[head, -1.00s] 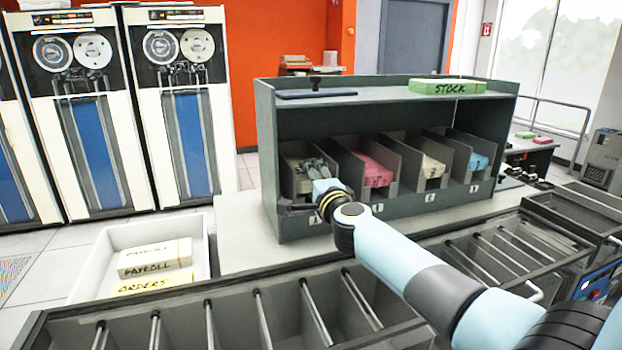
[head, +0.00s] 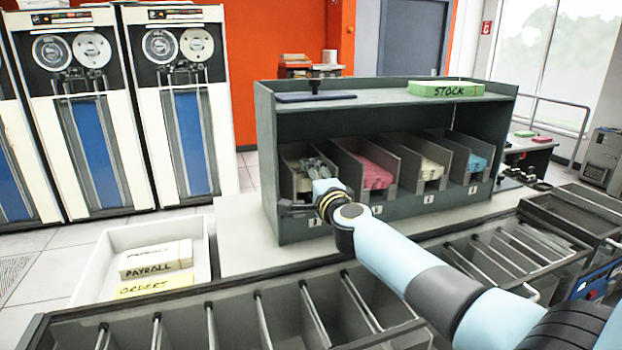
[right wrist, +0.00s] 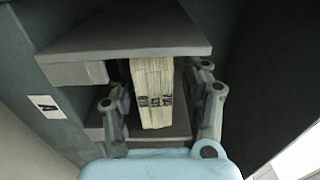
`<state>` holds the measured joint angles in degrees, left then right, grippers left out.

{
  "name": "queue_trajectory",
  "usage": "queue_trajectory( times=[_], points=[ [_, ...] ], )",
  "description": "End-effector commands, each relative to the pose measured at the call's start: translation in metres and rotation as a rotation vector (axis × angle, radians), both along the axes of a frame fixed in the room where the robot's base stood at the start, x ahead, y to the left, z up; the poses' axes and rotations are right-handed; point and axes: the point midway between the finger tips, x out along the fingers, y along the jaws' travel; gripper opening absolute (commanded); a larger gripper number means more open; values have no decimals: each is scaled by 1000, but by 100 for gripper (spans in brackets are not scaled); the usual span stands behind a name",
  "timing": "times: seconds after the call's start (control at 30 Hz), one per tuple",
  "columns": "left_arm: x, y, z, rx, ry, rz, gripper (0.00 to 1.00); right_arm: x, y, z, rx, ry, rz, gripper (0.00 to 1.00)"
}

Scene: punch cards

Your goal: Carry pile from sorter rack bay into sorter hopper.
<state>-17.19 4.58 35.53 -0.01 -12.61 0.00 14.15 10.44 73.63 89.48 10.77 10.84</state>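The grey-green sorter rack (head: 266,165) stands on the counter with lettered bays holding card piles. The cream pile (right wrist: 152,80) is in the leftmost bay, labelled A in the right wrist view. My right gripper (right wrist: 160,105) is open at that bay. One finger is on each side of the pile, with a gap visible on both sides. In the head view my right gripper (head: 314,166) partly covers the cream pile (head: 293,162). I cannot tell for sure which part is the sorter hopper. My left gripper is not in view.
Neighbouring bays hold a pink pile (head: 374,177), another cream pile (head: 432,170) and a blue pile (head: 477,164). A green STOCK box (head: 446,90) lies on top of the rack. A white tray (head: 205,250) holds labelled decks. Slotted troughs (head: 180,320) run along the front.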

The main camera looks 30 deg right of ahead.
Motion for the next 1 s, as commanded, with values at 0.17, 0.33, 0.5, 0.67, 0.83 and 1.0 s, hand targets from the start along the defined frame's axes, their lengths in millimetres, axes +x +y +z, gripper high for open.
queue_trajectory(
  times=[0.17,0.33,0.5,0.67,0.83,1.0],
  points=[
    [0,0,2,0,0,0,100,-3,1,0,0,0,0,46],
    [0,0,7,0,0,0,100,-13,3,1,-1,0,0,46],
    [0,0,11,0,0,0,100,-23,6,1,0,-1,0,46],
    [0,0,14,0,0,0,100,-32,8,1,0,-1,0,46],
    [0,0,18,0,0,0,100,-42,10,1,-1,0,1,46],
    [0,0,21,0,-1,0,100,-52,13,1,1,0,0,46]
  ],
)
